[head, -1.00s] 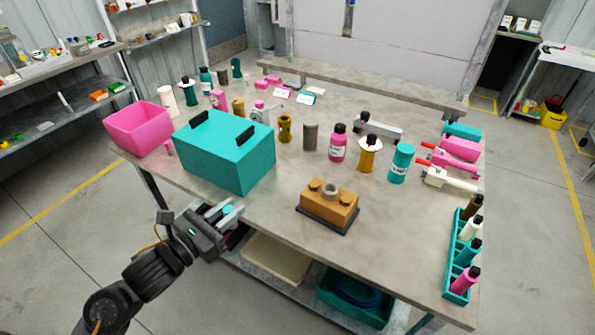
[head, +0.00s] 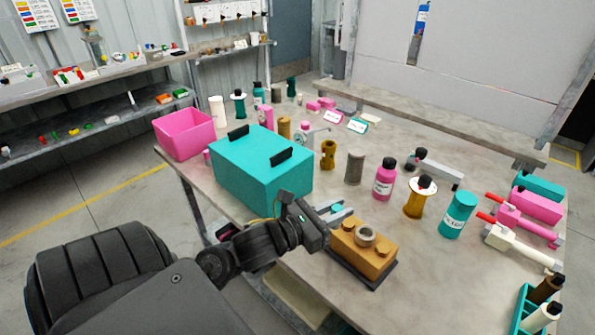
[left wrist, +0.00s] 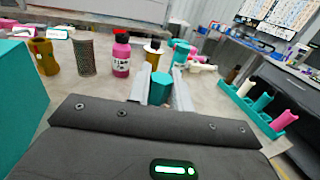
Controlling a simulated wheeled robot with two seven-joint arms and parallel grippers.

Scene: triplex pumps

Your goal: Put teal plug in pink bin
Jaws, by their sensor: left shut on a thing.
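My left gripper (head: 341,213) is beside the orange pump block, near the front edge of the table. It is shut on the teal plug (left wrist: 160,90), which shows between the two fingers in the left wrist view; in the head view only a small teal bit of it (head: 337,208) shows. The pink bin (head: 186,138) stands at the table's far left corner, beyond the large teal box, well away from the gripper. It looks empty from the side I see. My right gripper is not in view.
The teal box (head: 262,172) with black handles stands between my left gripper and the bin. The orange block (head: 372,262) on a dark base is just right of the gripper. Bottles and spools (head: 384,180) stand behind; a teal rack (head: 520,306) is at right.

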